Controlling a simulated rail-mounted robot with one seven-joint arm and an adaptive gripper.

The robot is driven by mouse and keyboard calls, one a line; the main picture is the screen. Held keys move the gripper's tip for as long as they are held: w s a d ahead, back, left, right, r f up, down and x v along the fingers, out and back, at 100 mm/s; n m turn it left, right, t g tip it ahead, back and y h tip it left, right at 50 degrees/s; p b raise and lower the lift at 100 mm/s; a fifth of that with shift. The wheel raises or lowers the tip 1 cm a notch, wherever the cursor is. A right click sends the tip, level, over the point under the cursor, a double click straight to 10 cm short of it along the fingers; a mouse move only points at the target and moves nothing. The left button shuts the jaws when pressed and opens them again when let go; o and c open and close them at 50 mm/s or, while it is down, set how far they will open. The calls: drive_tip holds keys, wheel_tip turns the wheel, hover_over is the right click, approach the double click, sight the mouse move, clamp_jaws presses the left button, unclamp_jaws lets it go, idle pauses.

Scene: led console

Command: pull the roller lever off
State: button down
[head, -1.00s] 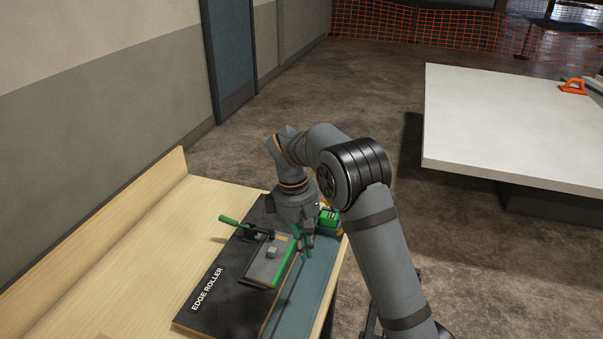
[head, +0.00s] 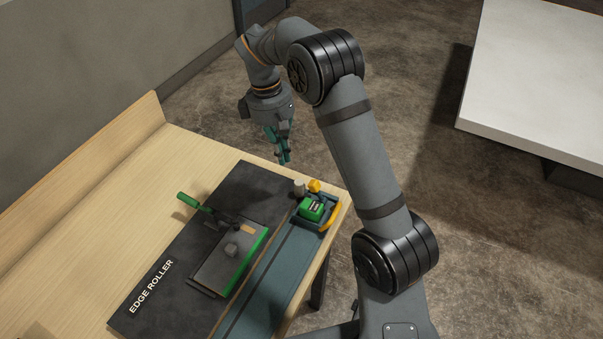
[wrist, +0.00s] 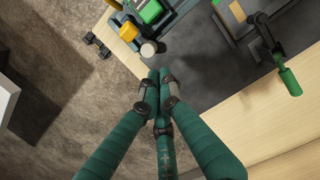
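My gripper (head: 283,158) has teal fingers and hangs in the air beyond the far end of the board marked EDGE ROLLER. In the wrist view its fingertips (wrist: 159,76) meet with nothing between them. A green-handled lever (head: 192,203) on a dark clamp stands at the grey panel's left side; its handle also shows in the wrist view (wrist: 289,80). A green block (head: 312,208) with a yellow knob (head: 315,186) and a curved yellow bar (head: 331,216) sits at the far right of the board. I cannot tell which part is the roller lever. My gripper touches none of these.
The grey panel (head: 221,267) with a green edge lies on the dark board (head: 170,270). A blue-grey strip (head: 262,310) runs along its right side. The wooden table (head: 110,200) is mostly clear on the left. A white table (head: 540,90) stands apart at right.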

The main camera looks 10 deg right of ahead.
sight(318, 191)
drive_tip(key=f, duration=0.3)
drive_tip(key=d+f+p, duration=0.1)
drive_tip(key=f, duration=0.2)
drive_tip(key=s+f, duration=0.1)
drive_tip(key=f, duration=0.3)
drive_tip(key=shift+d+p, duration=0.2)
drive_tip(key=shift+p, duration=0.2)
drive_tip(key=shift+s+d+r+p, duration=1)
drive_tip(key=shift+d, duration=0.05)
drive_tip(key=shift+s+d, duration=0.15)
drive_tip(key=shift+d, duration=0.05)
